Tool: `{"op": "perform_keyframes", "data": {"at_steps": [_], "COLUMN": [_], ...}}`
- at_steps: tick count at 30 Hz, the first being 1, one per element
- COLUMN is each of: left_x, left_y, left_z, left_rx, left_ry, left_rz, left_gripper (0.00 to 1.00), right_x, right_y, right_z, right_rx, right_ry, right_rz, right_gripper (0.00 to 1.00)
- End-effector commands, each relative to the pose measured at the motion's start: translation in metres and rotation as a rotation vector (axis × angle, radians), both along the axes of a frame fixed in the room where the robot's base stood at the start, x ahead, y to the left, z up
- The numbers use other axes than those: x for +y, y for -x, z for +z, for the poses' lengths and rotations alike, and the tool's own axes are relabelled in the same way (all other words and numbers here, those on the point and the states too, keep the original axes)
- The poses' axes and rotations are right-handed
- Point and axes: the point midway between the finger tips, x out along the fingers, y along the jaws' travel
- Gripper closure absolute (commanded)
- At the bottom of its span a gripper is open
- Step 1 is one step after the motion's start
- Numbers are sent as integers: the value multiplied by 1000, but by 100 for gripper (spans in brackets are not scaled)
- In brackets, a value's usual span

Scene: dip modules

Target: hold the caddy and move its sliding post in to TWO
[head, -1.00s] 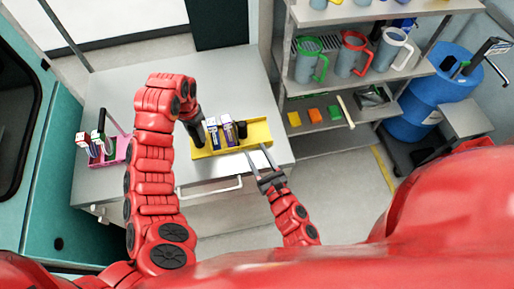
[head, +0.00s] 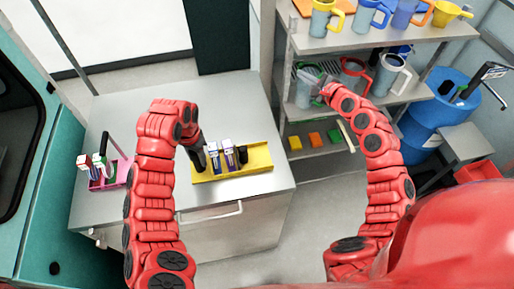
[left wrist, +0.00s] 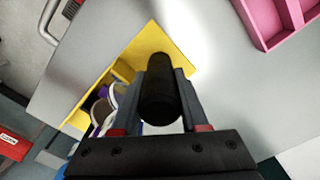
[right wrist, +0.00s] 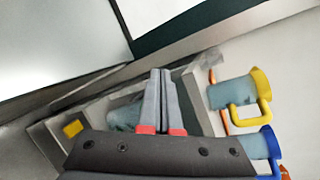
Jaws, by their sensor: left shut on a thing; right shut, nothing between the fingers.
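The yellow caddy (head: 263,158) lies on the grey table and holds blue-and-white boxes (head: 228,157). My left gripper (head: 201,160) is at the caddy's left end. I cannot tell which post slides, and no TWO mark is legible. My right gripper (head: 310,86) is up by the shelf mugs, far from the caddy. In the right wrist view its fingers (right wrist: 162,80) are shut together and empty.
A pink caddy (head: 122,176) with several items stands at the table's left. A shelf rack at the right holds several mugs, including a red-handled one (head: 354,76), and coloured blocks (head: 315,140). A blue barrel (head: 437,112) stands beyond. The table in front of the caddy is clear.

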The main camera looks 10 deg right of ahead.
Motion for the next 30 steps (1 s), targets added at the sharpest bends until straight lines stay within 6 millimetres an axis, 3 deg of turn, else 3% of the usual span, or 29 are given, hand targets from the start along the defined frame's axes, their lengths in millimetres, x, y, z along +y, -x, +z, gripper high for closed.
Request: {"op": "perform_keyframes", "data": {"at_steps": [1,5,12,19,24,30], "left_x": [0,0,0,0,1,1], "left_y": [0,0,0,0,0,0], "left_z": [-1,-1,-1,-1,-1,-1], "left_rx": [1,1,1,1,2,2], "left_ry": [0,-1,-1,-1,-1,-1], "left_rz": [0,0,0,1,1,1], "left_gripper": [100,100,100,100,100,100], "right_x": [-8,12,48,66,73,92], "right_y": [1,20,84,140,155,153], "right_z": [-2,-39,-82,-88,-90,-109], "right_rx": [54,256,650,902,964,971], "right_ry": [7,-45,-143,-197,-210,-209], "right_rz": [5,96,287,423,458,464], "right_gripper": [100,100,100,100,100,100]}}
